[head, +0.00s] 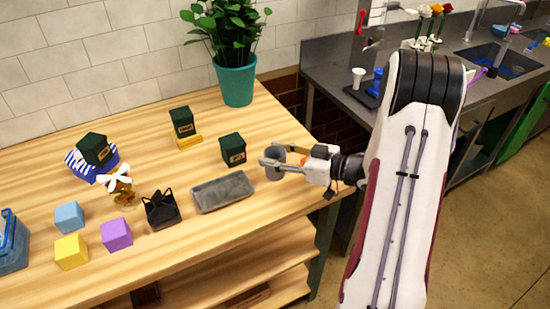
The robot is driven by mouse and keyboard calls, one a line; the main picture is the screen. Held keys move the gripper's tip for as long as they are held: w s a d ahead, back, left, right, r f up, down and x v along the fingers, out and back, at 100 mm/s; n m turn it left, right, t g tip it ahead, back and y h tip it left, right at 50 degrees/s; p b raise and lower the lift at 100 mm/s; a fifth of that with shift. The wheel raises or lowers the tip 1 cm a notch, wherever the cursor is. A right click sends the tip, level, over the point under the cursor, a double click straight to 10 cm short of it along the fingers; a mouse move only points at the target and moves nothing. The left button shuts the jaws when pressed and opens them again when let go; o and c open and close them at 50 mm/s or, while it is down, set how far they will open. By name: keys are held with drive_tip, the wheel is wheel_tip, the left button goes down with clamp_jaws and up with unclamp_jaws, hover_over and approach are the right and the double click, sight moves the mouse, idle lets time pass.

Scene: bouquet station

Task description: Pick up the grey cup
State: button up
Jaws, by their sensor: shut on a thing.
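The grey cup (275,152) is near the right edge of the wooden table, between the fingers of my gripper (274,156). My gripper reaches in from the right and is shut on the cup. A finger crosses the front of the cup and hides part of it. I cannot tell whether the cup's base touches the table.
A grey tray (222,191) lies left of the cup, with a dark green box (232,149) behind it. A black basket (161,210) and a purple cube (117,234) are further left. A potted plant (236,82) stands at the back. The table's front right is clear.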

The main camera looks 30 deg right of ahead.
wheel_tip(320, 180, up, 10)
idle(0.8)
idle(0.5)
